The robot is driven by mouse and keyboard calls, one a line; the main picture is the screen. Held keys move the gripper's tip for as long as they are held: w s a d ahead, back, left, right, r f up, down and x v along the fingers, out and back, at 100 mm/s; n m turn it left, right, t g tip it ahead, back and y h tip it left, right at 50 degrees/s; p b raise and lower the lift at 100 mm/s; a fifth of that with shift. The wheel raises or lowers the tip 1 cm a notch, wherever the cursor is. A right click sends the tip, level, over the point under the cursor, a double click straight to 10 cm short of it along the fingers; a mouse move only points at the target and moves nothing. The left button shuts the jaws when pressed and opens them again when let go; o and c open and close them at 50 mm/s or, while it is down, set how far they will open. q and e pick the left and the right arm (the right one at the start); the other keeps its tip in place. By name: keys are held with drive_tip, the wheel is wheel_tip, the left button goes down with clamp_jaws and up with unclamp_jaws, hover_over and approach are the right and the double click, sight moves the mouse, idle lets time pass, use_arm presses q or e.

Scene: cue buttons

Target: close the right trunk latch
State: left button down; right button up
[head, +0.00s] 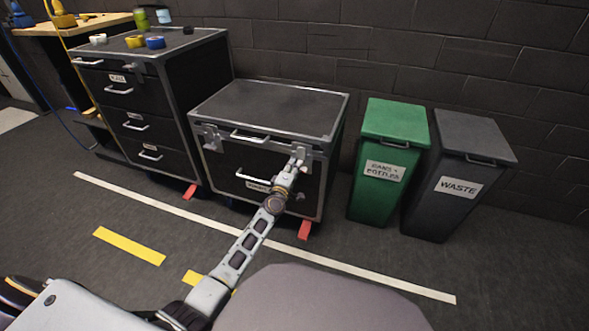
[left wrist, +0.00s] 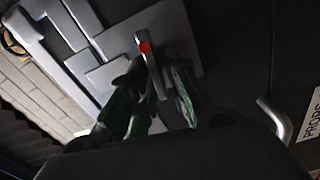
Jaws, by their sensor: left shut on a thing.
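The black trunk (head: 275,103) with metal edges stands by the wall, its lid down. Its right latch (head: 300,152) is on the front near the right corner, partly hidden by my left gripper (head: 296,165). In the left wrist view, my left gripper (left wrist: 155,100) is shut on the latch's narrow lever (left wrist: 153,68), which has a red end. The latch's grey plate (left wrist: 185,40) lies behind it. The left latch (head: 211,138) is on the trunk's front left. I cannot tell from these views whether the right latch is fastened. My right gripper is not in view.
A black drawer cabinet (head: 150,85) with tape rolls on top stands left of the trunk. A green bin (head: 388,150) and a dark waste bin (head: 455,170) stand to the right. Red wedges (head: 304,230) sit at the trunk's base. The floor in front is clear, with painted lines.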

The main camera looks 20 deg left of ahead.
use_arm(q)
drive_tip(key=shift+f+n, duration=0.15)
drive_tip(key=shift+n, duration=0.45)
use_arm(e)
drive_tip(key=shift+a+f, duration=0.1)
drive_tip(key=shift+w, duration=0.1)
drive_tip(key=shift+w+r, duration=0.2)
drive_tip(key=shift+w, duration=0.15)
use_arm(q)
drive_tip(key=c, duration=1.6)
unclamp_jaws()
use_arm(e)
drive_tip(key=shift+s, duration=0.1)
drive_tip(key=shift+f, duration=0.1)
use_arm(q)
drive_tip(key=s, duration=1.2)
drive_tip(key=shift+a, duration=0.25)
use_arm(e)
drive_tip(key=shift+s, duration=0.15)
